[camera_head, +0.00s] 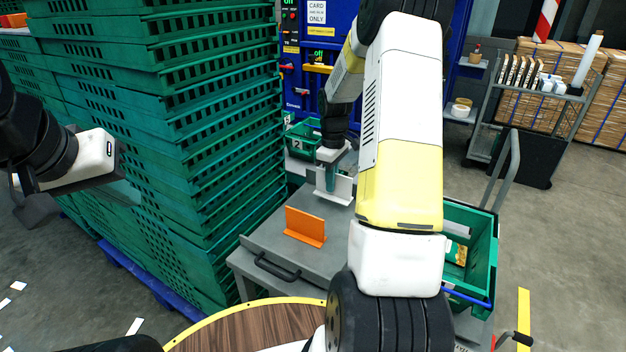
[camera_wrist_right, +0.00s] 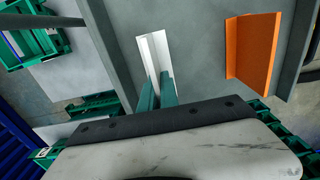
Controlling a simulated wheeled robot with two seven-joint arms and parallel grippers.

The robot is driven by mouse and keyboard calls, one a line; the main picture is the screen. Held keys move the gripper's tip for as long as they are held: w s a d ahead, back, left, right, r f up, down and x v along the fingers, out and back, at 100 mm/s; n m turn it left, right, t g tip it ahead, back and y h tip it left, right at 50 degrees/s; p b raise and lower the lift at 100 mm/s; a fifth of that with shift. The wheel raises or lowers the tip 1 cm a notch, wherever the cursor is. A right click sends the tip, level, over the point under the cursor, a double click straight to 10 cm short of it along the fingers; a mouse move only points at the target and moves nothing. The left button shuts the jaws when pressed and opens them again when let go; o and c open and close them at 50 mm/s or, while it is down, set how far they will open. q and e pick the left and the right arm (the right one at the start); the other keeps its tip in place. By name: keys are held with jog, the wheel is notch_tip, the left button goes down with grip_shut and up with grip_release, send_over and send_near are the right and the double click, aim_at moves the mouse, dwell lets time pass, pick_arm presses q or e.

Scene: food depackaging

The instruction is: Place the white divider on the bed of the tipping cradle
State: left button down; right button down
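The white divider (camera_head: 340,190) is a small T- or L-shaped piece near the back of the grey bed of the tipping cradle (camera_head: 270,236). It also shows in the right wrist view (camera_wrist_right: 153,50). My right gripper (camera_head: 330,180) points down at it, and its teal fingers (camera_wrist_right: 158,92) close on the divider's upright wall. I cannot tell whether the divider's base touches the bed. My left gripper (camera_head: 122,192) is at the far left, away from the cradle, with a teal finger showing; its opening is unclear.
An orange divider (camera_head: 305,226) stands on the grey bed, in front of the white one. Tall stacks of green crates (camera_head: 180,120) rise at the left. A green crate (camera_head: 484,262) sits at the right. A round wooden table (camera_head: 250,328) is in front.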

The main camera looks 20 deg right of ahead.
aim_at(329, 194)
jog(key=shift+w+a+f, duration=0.1)
jog(key=shift+w+f, duration=0.05)
jog(key=shift+f, duration=0.8)
jog(key=shift+w+a+f, duration=0.1)
jog(key=shift+f, duration=0.8)
jog(key=shift+f, duration=0.1)
jog(key=c, duration=1.6)
grip_release()
